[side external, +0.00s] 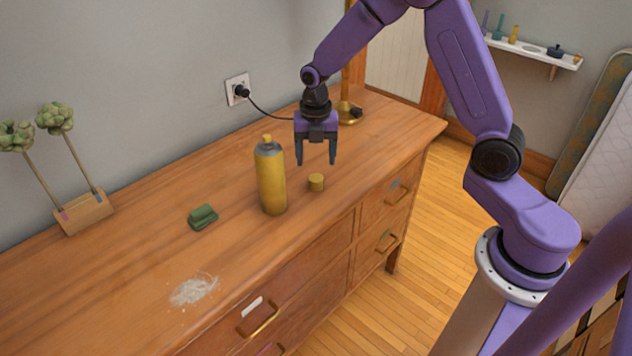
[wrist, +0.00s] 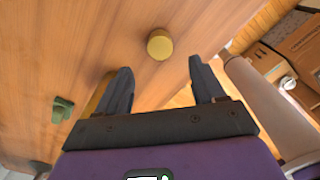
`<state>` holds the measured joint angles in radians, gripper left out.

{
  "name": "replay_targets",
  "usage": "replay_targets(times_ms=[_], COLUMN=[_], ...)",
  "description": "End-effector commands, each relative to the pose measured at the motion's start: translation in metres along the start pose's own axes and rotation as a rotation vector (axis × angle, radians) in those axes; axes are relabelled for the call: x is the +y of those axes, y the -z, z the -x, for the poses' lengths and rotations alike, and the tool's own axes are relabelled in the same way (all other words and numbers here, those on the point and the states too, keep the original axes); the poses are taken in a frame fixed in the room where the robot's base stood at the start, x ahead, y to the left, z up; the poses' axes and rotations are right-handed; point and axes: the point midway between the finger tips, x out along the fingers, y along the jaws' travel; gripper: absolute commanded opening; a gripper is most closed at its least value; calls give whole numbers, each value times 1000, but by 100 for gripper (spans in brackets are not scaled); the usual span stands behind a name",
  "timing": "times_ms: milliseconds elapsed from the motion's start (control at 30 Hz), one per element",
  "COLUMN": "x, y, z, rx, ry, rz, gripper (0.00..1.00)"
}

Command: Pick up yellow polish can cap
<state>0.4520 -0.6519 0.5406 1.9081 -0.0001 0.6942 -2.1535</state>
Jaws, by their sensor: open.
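The yellow polish can cap (side external: 316,182) is a small short cylinder on the wooden dresser top, just right of the yellow polish can. In the wrist view the cap (wrist: 160,45) lies beyond my fingertips, roughly in line with the gap between them. The polish can (side external: 271,178) stands upright with a grey top and a small yellow nozzle; in the wrist view it is mostly hidden behind my left finger. My gripper (side external: 317,163) is open and empty, pointing down above the dresser, higher than the cap and apart from it. In the wrist view both fingers (wrist: 162,80) are spread.
A green block-like item (side external: 203,217) and white powder (side external: 194,290) lie left on the dresser (side external: 120,275). A wooden stand with two plant stems (side external: 84,213) is at far left. A brass lamp base (side external: 348,113) stands behind my gripper. A black cord (side external: 265,108) runs from the wall outlet.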

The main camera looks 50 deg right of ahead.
Motion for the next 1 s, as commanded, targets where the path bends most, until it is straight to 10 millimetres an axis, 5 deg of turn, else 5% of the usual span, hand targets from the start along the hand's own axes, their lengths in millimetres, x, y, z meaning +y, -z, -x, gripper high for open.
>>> replay_targets(times_ms=[633, 967, 1000], x=[-1, 0, 0], y=[0, -1, -1], z=[-67, -72, -72], rx=[1, -1, -1], ry=[2, -2, -2], rz=[-1, -1, -1], gripper=[69, 69, 59])
